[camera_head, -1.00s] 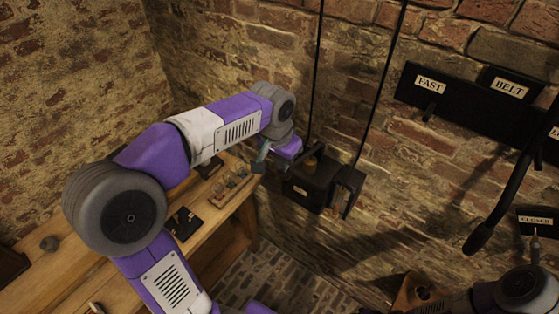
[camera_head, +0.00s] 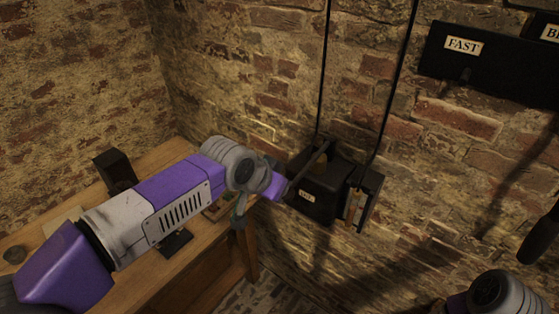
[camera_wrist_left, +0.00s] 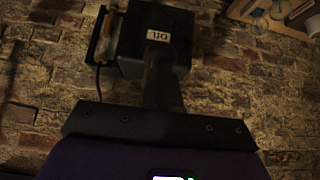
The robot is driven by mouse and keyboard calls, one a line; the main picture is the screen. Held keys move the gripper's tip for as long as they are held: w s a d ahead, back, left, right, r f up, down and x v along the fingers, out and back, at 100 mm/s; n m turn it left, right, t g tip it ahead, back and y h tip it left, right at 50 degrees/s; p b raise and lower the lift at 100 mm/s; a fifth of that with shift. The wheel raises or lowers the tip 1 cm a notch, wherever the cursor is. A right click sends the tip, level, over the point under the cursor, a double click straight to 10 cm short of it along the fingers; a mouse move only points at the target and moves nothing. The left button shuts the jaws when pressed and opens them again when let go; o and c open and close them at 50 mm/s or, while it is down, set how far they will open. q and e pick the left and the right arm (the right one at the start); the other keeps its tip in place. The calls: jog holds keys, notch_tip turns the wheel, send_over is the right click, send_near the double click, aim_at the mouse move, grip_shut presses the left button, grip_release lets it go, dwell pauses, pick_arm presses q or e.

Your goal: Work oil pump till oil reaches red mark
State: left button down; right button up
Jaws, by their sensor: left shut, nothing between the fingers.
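The oil pump is a black box (camera_head: 322,197) with a small white label on the brick wall; its label reads OIL, upside down, in the left wrist view (camera_wrist_left: 155,50). A brassy part (camera_head: 320,162) shows on its top. A narrow upright gauge (camera_head: 356,206) sits at its right side; I cannot make out an oil level or red mark. My left gripper (camera_head: 313,160) is shut and empty, its dark fingers slanting up over the box's top left. In the wrist view the shut fingers (camera_wrist_left: 160,85) point at the box. Whether they touch it is unclear. My right gripper is out of view.
A wooden bench (camera_head: 165,160) with a dark block (camera_head: 115,170) stands left of the pump, under my left arm. Two thin dark rods run up the wall above the pump. A black panel marked FAST (camera_head: 470,55) is at the upper right.

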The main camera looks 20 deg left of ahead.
pick_arm(q)
jog(key=shift+t, duration=0.7)
jog(key=f+b, duration=0.5)
jog(key=shift+w+f+b, duration=0.2)
jog(key=shift+b, duration=0.15)
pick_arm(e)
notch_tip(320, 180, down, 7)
pick_arm(q)
jog(key=shift+s+f, duration=0.1)
jog(key=shift+f, duration=0.1)
jog(key=w+r+p+v, duration=0.1)
jog(key=p+v, duration=0.3)
jog(key=v, duration=1)
jog(key=shift+p, duration=0.4)
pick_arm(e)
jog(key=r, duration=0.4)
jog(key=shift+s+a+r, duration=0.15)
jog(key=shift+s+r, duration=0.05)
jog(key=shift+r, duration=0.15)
